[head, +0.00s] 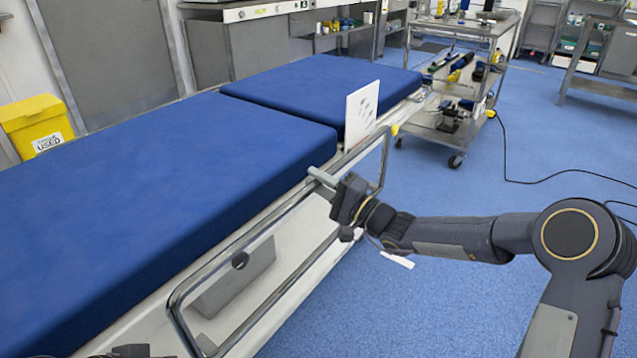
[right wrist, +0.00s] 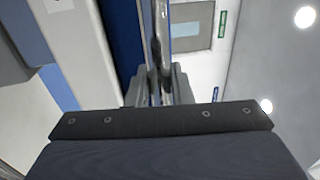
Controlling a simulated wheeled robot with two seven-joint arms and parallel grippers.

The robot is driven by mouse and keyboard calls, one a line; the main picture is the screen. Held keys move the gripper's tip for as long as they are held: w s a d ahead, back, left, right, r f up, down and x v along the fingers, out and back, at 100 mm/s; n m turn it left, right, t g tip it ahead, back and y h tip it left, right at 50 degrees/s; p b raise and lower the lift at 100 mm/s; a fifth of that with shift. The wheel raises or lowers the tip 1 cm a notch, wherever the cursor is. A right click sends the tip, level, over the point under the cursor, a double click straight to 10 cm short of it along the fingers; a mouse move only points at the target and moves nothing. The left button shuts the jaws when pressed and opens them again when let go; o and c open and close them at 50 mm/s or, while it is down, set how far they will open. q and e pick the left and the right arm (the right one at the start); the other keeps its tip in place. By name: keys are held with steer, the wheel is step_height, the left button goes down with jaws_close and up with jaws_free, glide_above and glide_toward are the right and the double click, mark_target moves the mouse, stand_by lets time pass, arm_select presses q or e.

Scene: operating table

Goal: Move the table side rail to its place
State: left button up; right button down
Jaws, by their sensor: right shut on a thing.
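The table side rail (head: 250,236) is a long metal loop with rounded corners. It runs along the near side of the operating table (head: 150,175), which has blue pads. The rail is upright, with its top bar at about pad height. My right gripper (head: 322,180) is shut on the top bar, right of its middle. In the right wrist view the rail (right wrist: 160,35) passes between the two fingers (right wrist: 160,88). I cannot tell whether the rail touches its mount. My left gripper is not recognisable; only a small dark part shows at the bottom left edge.
A white board (head: 361,115) stands upright at the table edge behind the rail. A metal cart (head: 452,140) with tools stands beyond the table's far end, its black cable on the floor. A yellow bin (head: 36,124) is at the left. The blue floor (head: 500,185) at the right is mostly free.

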steer(key=shift+s+f, duration=0.1)
steer(key=shift+f, duration=0.4)
steer(key=c, duration=1.5)
jaws_free()
steer(key=shift+c, duration=0.2)
steer(key=shift+o, duration=1.1)
steer(key=shift+r, duration=0.15)
steer(key=p+v, duration=0.1)
steer(key=v, duration=0.6)
steer(key=shift+s+d, duration=0.2)
steer(key=shift+d, duration=0.15)
